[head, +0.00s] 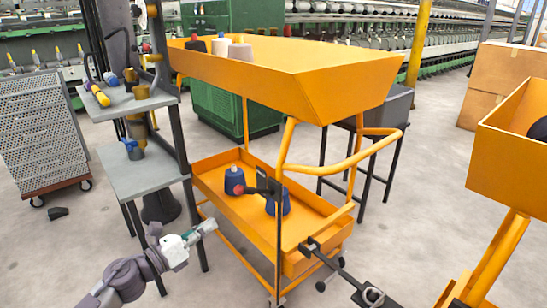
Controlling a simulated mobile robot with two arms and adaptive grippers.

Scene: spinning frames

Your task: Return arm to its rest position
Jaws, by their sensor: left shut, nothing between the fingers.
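My left arm comes in from the bottom left. Its gripper (208,228) is shut and empty, held in the air in front of the grey shelf stand and left of the orange cart (345,92). It appears apart from both. My right gripper does not show.
The cart's lower tray (225,205) holds a blue and red spool (234,181) and a blue spool (277,204). More spools stand on its upper tray. The grey shelf stand (150,177) is close behind my left arm. Another orange cart (510,135) is at right.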

